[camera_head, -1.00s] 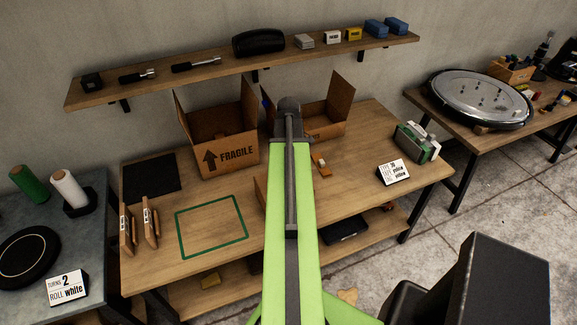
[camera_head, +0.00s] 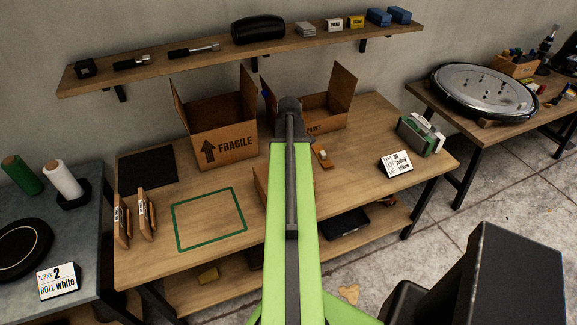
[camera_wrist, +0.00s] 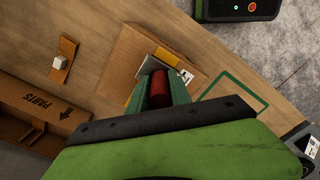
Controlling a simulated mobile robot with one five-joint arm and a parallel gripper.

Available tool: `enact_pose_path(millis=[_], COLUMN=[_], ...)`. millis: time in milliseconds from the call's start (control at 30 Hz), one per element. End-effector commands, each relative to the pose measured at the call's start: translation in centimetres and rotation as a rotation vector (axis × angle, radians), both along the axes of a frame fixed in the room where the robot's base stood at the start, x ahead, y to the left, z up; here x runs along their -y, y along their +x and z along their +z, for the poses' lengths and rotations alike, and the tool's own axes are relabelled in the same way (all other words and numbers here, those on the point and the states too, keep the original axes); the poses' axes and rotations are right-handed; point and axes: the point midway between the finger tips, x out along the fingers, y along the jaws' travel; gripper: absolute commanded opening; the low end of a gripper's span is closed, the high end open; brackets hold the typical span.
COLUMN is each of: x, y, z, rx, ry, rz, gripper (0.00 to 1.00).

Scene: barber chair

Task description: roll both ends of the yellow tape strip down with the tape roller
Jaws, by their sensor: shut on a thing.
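Yellow tape (camera_wrist: 167,56) shows at the far side of the gripper, and another yellow patch shows on the near left. I cannot tell whether the roller touches the tape. In the head view, my arm hides the gripper and most of the carton (camera_head: 260,185).
An open FRAGILE box (camera_head: 225,140) and a PARTS box (camera_head: 322,110) stand at the table's back. A green outline (camera_head: 210,190) marks bare wood left of my arm. A tape dispenser (camera_head: 420,135) and a card (camera_head: 396,164) stand on the right. A shelf (camera_head: 240,55) hangs above.

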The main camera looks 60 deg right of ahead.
Motion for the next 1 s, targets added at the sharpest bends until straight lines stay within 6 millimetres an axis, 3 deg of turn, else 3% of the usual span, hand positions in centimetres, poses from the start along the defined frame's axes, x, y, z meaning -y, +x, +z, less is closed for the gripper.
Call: enact_pose_path(millis=[1000], x=[-0.06], y=[0.08], z=[-0.56], rx=[0.000], ry=[0.000], rz=[0.002], gripper=[0.00])
